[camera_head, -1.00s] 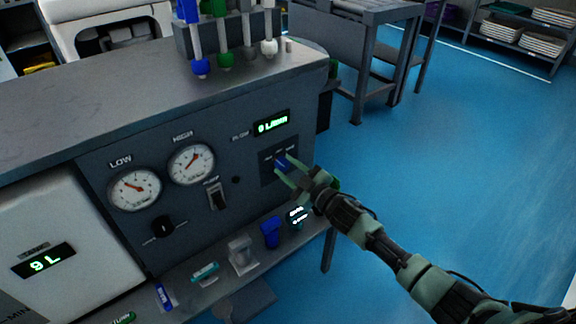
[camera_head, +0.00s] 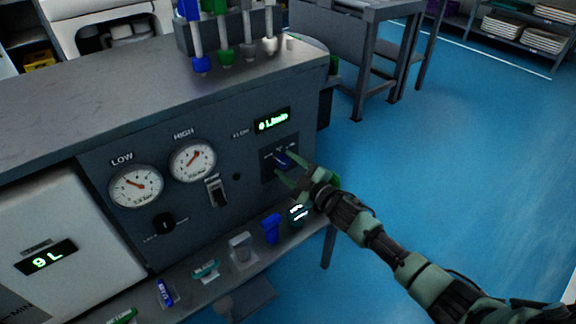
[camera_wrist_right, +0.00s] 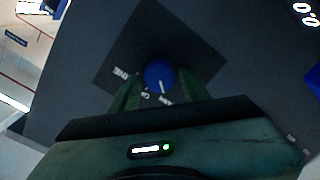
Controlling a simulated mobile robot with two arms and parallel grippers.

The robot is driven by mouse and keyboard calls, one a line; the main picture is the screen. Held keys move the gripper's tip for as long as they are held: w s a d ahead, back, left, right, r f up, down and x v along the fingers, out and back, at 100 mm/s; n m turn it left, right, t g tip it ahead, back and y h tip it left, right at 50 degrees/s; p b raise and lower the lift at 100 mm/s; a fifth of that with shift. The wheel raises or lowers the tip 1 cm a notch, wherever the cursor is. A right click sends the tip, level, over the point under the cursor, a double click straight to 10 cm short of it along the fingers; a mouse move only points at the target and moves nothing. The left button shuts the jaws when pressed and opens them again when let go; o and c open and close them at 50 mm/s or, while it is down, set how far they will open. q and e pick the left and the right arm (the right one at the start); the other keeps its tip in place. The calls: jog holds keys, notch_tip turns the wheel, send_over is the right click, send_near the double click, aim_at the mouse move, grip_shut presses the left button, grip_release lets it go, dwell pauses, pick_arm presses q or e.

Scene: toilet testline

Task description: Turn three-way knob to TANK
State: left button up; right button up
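The blue three-way knob (camera_head: 282,160) sits on a dark square plate on the right of the test panel. In the right wrist view the knob (camera_wrist_right: 159,76) is round and carries a white pointer line aimed down at the small labels below it. The labels are too blurred to read surely. My right gripper (camera_head: 292,177) is open in front of the knob. In the right wrist view its two green fingers (camera_wrist_right: 158,92) stand apart, on either side of and just below the knob; contact is not visible. My left gripper is out of view.
Left of the knob are the LOW gauge (camera_head: 136,187), the HIGH gauge (camera_head: 192,160), a switch (camera_head: 217,192) and a black knob (camera_head: 164,223). A green display (camera_head: 271,122) is above. A shelf (camera_head: 196,290) with small parts runs below.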

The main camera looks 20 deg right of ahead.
jog(key=shift+o, duration=0.4)
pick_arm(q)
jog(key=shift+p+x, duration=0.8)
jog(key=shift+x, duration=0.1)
pick_arm(e)
jog(key=v, duration=0.8)
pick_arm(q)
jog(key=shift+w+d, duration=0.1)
pick_arm(e)
jog(key=shift+w, duration=0.1)
